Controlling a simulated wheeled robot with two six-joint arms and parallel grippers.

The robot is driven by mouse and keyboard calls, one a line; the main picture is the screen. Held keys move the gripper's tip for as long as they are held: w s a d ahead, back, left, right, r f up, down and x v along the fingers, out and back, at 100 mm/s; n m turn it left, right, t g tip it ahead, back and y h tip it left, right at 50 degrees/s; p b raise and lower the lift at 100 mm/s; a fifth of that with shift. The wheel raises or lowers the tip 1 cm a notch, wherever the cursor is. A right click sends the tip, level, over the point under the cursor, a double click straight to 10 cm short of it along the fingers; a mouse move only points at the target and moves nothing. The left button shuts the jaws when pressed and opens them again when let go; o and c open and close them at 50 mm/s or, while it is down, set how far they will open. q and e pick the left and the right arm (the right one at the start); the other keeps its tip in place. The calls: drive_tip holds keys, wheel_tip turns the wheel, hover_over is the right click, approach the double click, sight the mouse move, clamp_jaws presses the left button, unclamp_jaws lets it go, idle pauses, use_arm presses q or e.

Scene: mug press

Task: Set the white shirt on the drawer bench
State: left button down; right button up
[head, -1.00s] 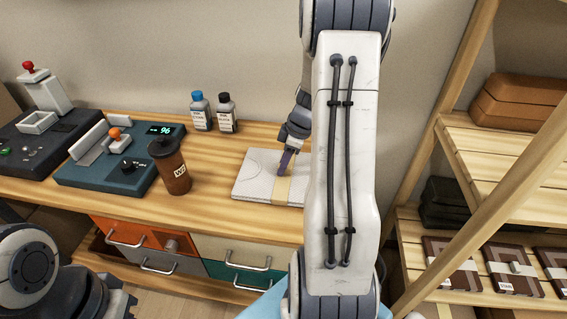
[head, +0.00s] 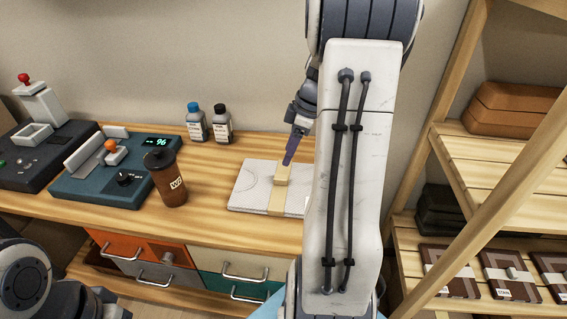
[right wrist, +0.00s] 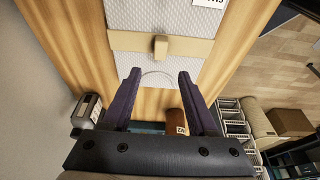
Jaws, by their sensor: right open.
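The white shirt (head: 250,183) is a flat, folded, pale textured bundle lying on the wooden drawer bench (head: 225,224), with a tan band (head: 279,193) around it and a small raised tab on the band. It also shows in the right wrist view (right wrist: 128,72), with the band and tab (right wrist: 160,46) across it. My right gripper (head: 288,162) is open and empty, just above the shirt near the tab. Its two purple fingers (right wrist: 160,75) stand apart in the right wrist view. My right forearm hides the shirt's right end in the head view. My left gripper is not clearly visible.
A brown cup (head: 168,181), a teal press (head: 100,180) and two bottles (head: 222,124) stand left of and behind the shirt. Coloured drawers (head: 225,264) are below the benchtop. A wooden shelf rack (head: 425,262) with brown packages stands at the right.

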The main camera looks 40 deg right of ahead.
drive_tip(key=s+a+r+g, duration=0.1)
drive_tip(key=a, duration=1.1)
drive_tip(key=s+a+r+g, duration=0.1)
drive_tip(key=a+r, duration=0.1)
drive_tip(key=a, duration=1.1)
drive_tip(key=s+a+f+m+h, duration=0.1)
drive_tip(key=s+a+f, duration=0.1)
drive_tip(key=s+a, duration=0.9)
drive_tip(key=s, duration=0.4)
drive_tip(key=shift+s+f+g, duration=0.2)
drive_tip(key=shift+f+g, duration=0.1)
drive_tip(key=shift+a, duration=0.1)
wheel_tip(320, 180, up, 7)
drive_tip(key=p, duration=0.7)
drive_tip(key=shift+r, duration=0.15)
